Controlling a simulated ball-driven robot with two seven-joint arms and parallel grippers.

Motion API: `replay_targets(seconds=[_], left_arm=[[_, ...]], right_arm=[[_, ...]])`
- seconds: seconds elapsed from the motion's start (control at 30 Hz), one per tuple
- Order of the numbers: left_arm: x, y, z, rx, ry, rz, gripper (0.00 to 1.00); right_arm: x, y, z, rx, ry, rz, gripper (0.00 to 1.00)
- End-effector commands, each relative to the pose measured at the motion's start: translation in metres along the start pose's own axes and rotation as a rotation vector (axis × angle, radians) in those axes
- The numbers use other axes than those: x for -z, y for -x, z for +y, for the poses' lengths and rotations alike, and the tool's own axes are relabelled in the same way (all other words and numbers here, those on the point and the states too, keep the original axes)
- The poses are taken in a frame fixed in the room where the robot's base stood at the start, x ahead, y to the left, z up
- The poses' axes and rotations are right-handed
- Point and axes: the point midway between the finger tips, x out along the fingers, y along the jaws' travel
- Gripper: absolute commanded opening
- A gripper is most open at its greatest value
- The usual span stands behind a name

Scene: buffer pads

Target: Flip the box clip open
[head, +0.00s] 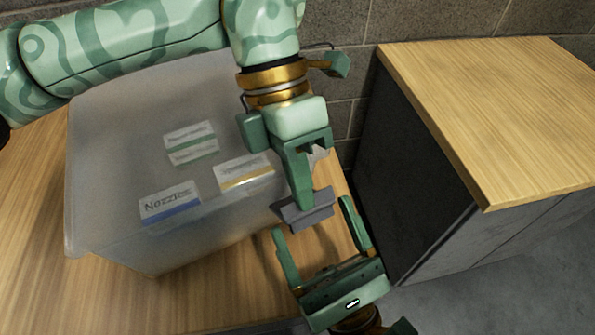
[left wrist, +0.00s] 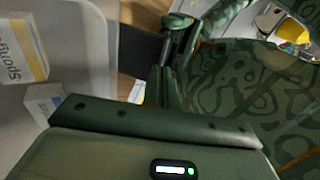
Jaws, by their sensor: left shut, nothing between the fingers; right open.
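A translucent box (head: 110,215) stands on the wooden table. A grey clip (head: 318,217) sticks out from its right side. It looks like the dark grey flap in the left wrist view (left wrist: 138,46). My left gripper (head: 306,203) points down at the clip with its fingers shut and empty. Its tips overlap the clip in the head view, and I cannot tell whether they touch it. My right gripper (head: 311,218) comes up from below, open, with its fingers on either side of the clip and nothing visibly held. The clip's joint with the box is partly hidden.
A dark cabinet with a wooden top (head: 490,100) stands to the right, beyond a gap. A brick wall (head: 450,22) is behind. Bare table (head: 200,295) shows in front of the box.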

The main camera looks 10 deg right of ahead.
Motion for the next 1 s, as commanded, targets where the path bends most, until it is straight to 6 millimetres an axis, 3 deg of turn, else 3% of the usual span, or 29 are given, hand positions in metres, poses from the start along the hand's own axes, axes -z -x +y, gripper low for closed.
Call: replay_targets(seconds=[0.3, 0.53, 0.67, 0.77, 0.87, 1.0], left_arm=[[0.000, 0.001, 0.000, -0.001, 0.001, -0.001, 0.00], [0.000, 0.001, 0.000, -0.001, 0.001, -0.001, 0.00], [0.000, 0.001, 0.000, -0.001, 0.001, -0.002, 0.00], [0.000, 0.001, 0.001, -0.001, 0.001, -0.002, 0.00], [0.000, 0.001, 0.001, -0.001, 0.001, -0.002, 0.00], [0.000, 0.001, 0.000, -0.001, 0.001, -0.002, 0.00]], right_arm=[[0.001, 0.073, 0.000, -0.003, 0.000, 0.004, 0.76], [0.000, 0.104, 0.000, -0.007, 0.002, -0.002, 0.76], [-0.003, 0.123, 0.008, -0.114, 0.073, -0.047, 0.76], [-0.007, 0.156, 0.018, -0.310, 0.195, -0.138, 0.76], [-0.010, 0.205, 0.023, -0.551, 0.326, -0.266, 0.76], [-0.009, 0.284, 0.008, -0.875, 0.490, -0.457, 0.76]])
